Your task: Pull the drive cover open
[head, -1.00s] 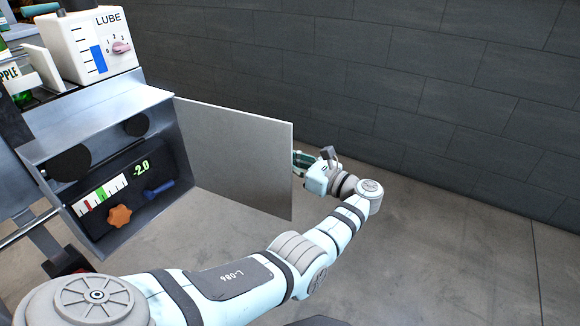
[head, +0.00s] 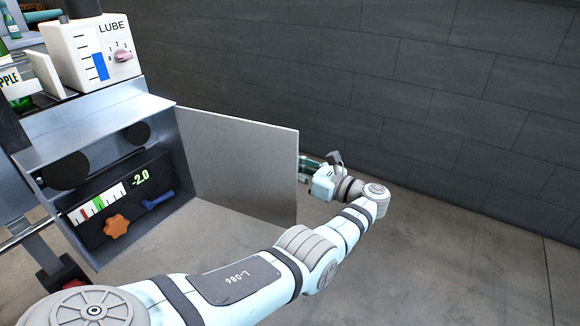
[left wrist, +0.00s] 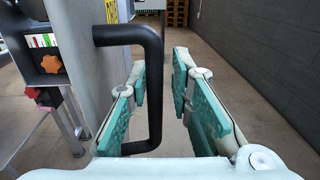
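The drive cover (head: 240,160) is a flat grey panel that stands swung out from the right side of the machine's open metal housing (head: 85,138). Its black bar handle (left wrist: 154,85) shows in the left wrist view, on the cover's outer face. My left gripper (left wrist: 162,100) has its two green-padded fingers apart, with the handle's upright bar in the gap between them. In the head view my left gripper (head: 312,172) is just beyond the cover's free edge, its fingers partly hidden behind the panel. My right gripper is not in view.
Inside the housing are a gauge (head: 98,203) reading -2.0, an orange knob (head: 116,226) and a blue lever (head: 159,200). A white LUBE box (head: 92,55) stands on top. A dark block wall (head: 420,90) rises behind my gripper. The floor there is clear.

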